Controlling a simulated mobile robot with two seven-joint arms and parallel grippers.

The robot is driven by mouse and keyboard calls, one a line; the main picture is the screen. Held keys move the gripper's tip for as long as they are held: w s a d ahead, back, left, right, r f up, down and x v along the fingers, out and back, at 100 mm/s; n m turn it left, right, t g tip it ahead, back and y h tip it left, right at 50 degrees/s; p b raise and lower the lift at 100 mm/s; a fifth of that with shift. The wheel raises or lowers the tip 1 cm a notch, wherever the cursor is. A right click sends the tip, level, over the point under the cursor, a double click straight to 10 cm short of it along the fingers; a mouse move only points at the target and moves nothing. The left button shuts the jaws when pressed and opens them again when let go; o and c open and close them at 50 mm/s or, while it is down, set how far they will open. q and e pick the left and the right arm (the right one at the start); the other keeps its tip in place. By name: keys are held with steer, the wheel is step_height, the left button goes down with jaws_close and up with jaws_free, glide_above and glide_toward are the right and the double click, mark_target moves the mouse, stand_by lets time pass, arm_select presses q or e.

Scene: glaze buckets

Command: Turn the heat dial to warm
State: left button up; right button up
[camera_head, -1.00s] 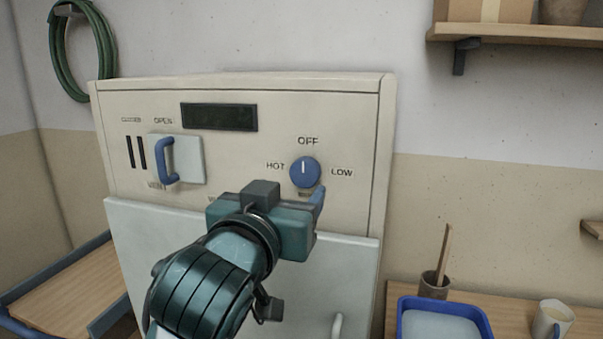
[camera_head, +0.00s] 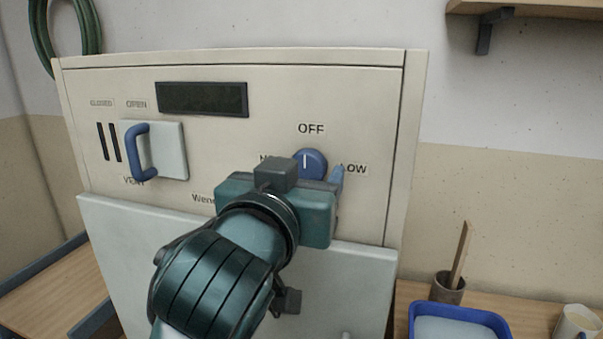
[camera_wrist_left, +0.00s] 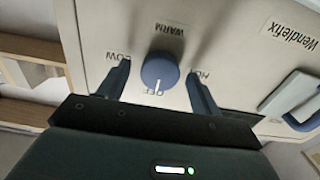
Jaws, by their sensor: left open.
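The blue heat dial (camera_head: 311,162) is on the upper right of the cream kiln-like cabinet front (camera_head: 315,92). Its white mark points up to OFF; in the left wrist view the dial (camera_wrist_left: 160,70) also shows its mark at OFF. WARM, LOW and HOT labels surround it there. My left gripper (camera_head: 308,182) is just in front of the dial and hides its lower part and WARM in the head view. In the left wrist view its open fingers (camera_wrist_left: 158,78) stand on either side of the dial, with gaps visible. My right gripper is not in view.
A vent slider with a blue handle (camera_head: 141,152) is left of the dial, below a dark display (camera_head: 203,99). The pale door (camera_head: 330,280) is below. A blue tray (camera_head: 418,318), a brown pot (camera_head: 447,288) and a mug (camera_head: 577,322) stand on the right table.

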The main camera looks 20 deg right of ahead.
arm_select(q)
steer(key=c, duration=1)
steer(key=shift+m+p, duration=0.3)
